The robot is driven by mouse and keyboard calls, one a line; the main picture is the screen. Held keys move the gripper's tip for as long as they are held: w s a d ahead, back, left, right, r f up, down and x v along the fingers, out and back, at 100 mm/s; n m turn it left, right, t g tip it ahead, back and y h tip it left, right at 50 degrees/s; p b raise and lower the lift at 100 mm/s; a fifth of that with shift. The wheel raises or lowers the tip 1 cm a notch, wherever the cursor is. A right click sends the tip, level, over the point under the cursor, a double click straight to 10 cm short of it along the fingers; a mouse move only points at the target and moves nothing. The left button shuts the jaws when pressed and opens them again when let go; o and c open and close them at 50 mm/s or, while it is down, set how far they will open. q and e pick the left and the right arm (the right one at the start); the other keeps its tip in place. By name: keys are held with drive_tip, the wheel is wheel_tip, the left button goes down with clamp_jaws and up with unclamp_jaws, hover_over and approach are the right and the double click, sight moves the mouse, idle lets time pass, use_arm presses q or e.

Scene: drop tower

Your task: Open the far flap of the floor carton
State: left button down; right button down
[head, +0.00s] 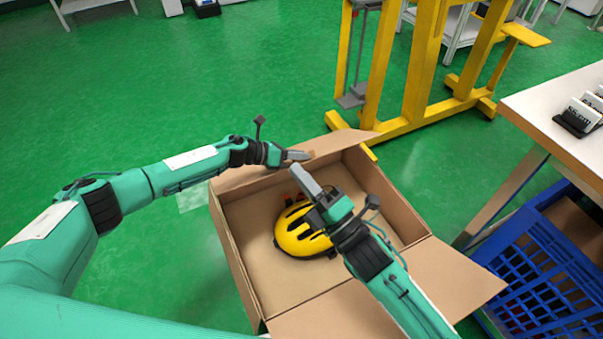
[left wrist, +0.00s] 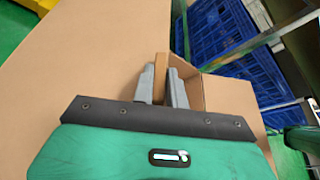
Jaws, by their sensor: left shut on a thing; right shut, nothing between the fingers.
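The floor carton (head: 272,292) stands open-topped on the green floor with a yellow-and-black helmet (head: 297,238) inside. Its far flap (head: 345,142) runs along the back rim, tilted, partly hidden by my left gripper. My left gripper (head: 300,155) is shut on this flap's cardboard; in the left wrist view, a cardboard edge shows between the fingers (left wrist: 160,80). My right gripper (head: 303,182) is shut and empty, above the carton's opening and the helmet. The right flap (head: 455,278) and near flap (head: 340,315) lie folded outward.
A yellow steel frame (head: 420,70) stands on the floor just behind the carton. At the right are a white-topped table (head: 545,105) and a blue crate (head: 540,275) below it, close to the right flap. The floor to the left is clear.

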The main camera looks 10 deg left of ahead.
use_arm(q)
drive_tip(key=shift+w+a, duration=0.15)
use_arm(e)
drive_tip(key=w+d+f+n+g+h, duration=0.1)
drive_tip(key=w+f+n+h, duration=0.25)
drive_tip(key=f, duration=0.45)
drive_tip(key=w+d+f+n+g+h, duration=0.1)
drive_tip(key=w+f+n+h, duration=0.2)
drive_tip(key=f+n, duration=0.3)
drive_tip(key=w+d+f+n+g+h, duration=0.1)
drive_tip(key=w+d+f+n+h, duration=0.2)
drive_tip(key=f, duration=0.6)
drive_tip(key=w+a, duration=0.7)
drive_tip(key=w, duration=0.3)
drive_tip(key=shift+a+n, duration=0.3)
drive_tip(key=shift+n, duration=0.15)
drive_tip(key=shift+f, duration=0.1)
